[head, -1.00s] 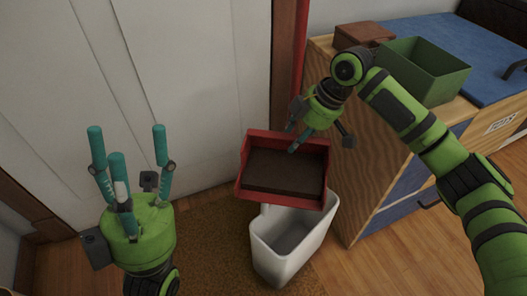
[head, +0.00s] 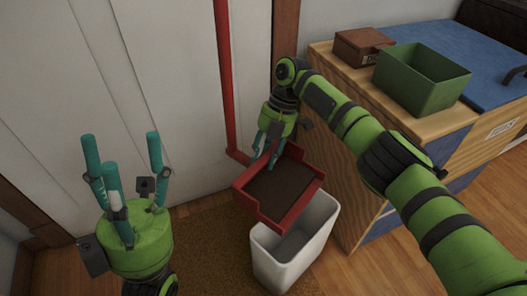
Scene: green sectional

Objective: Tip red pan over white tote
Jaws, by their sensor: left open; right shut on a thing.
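The red pan (head: 287,211) is a shallow tray with a dark brown surface inside; I cannot tell whether that is a load. A long red pole (head: 225,80) rises at its back left. My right gripper (head: 265,160) is shut on the pan at its back rim and holds it in the air, turned at an angle and apparently tilted. The white tote (head: 275,262) stands upright on the floor, open at the top. The pan hangs over its back part and hides some of its rim; the inside that shows looks empty. My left gripper (head: 122,160) is open, empty, fingers up, away from both.
A wooden cabinet (head: 345,165) with a blue top stands close to the tote's right. A green bin (head: 420,80) and a brown box (head: 362,46) sit on it. A white panelled wall (head: 150,80) is behind. A brown mat (head: 210,250) lies left of the tote.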

